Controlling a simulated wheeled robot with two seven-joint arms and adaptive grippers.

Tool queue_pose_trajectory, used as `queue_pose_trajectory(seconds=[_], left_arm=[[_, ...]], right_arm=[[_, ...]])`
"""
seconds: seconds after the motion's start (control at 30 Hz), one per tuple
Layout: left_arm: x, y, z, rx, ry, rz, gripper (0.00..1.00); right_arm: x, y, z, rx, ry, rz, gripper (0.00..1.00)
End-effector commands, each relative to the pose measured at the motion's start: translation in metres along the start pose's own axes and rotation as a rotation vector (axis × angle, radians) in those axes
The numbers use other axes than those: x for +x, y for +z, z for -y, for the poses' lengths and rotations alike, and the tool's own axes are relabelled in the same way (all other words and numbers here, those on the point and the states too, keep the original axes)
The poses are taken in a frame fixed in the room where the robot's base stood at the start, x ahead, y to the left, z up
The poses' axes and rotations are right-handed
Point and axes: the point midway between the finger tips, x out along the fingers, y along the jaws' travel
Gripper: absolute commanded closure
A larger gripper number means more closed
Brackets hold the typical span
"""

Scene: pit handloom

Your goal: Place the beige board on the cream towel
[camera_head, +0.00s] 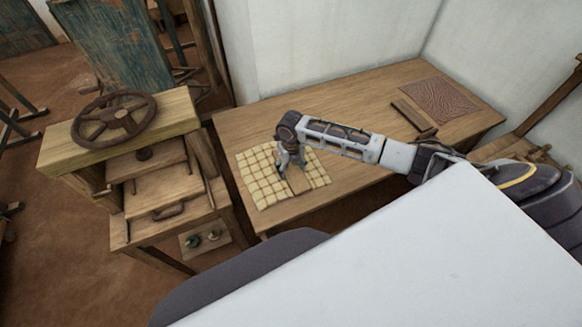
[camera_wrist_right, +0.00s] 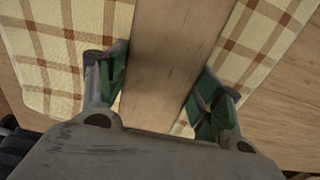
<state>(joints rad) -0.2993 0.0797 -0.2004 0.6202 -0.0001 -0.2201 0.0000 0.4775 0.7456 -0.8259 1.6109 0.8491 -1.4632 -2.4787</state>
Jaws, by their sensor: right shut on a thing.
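The cream towel (camera_head: 263,187) with a brown check lies flat at the left end of the wooden table; it also fills both sides of the right wrist view (camera_wrist_right: 55,60). The beige board (camera_head: 298,180) is over the towel. In the right wrist view the board (camera_wrist_right: 172,60) runs between the two green-padded fingers. My right gripper (camera_head: 288,162) points down over the towel and is shut on the board (camera_wrist_right: 165,95). I cannot tell whether the board touches the towel. My left gripper is not in view.
The wooden table (camera_head: 350,100) has clear room behind and right of the towel. A brown patterned mat (camera_head: 438,100) and a dark wooden piece (camera_head: 412,116) lie at its right end. A wooden press with a handwheel (camera_head: 113,117) stands left of the table.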

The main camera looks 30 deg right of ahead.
Motion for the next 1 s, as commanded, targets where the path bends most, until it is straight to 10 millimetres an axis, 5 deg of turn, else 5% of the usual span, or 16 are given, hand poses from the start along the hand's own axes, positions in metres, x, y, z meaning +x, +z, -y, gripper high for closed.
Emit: queue_pose_trajectory(seconds=[0.17, 0.2, 0.33, 1.0], left_arm=[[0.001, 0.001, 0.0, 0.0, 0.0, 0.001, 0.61], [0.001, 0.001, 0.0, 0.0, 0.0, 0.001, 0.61], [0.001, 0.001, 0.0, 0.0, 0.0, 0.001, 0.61], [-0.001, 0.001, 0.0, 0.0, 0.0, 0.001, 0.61]], right_arm=[[0.006, -0.004, 0.002, 0.001, -0.007, -0.008, 0.92], [0.007, -0.004, 0.002, 0.001, -0.007, -0.009, 0.29], [0.006, -0.004, 0.002, 0.0, -0.006, -0.009, 0.13], [-0.016, 0.0, 0.001, 0.0, -0.002, 0.0, 0.13]])
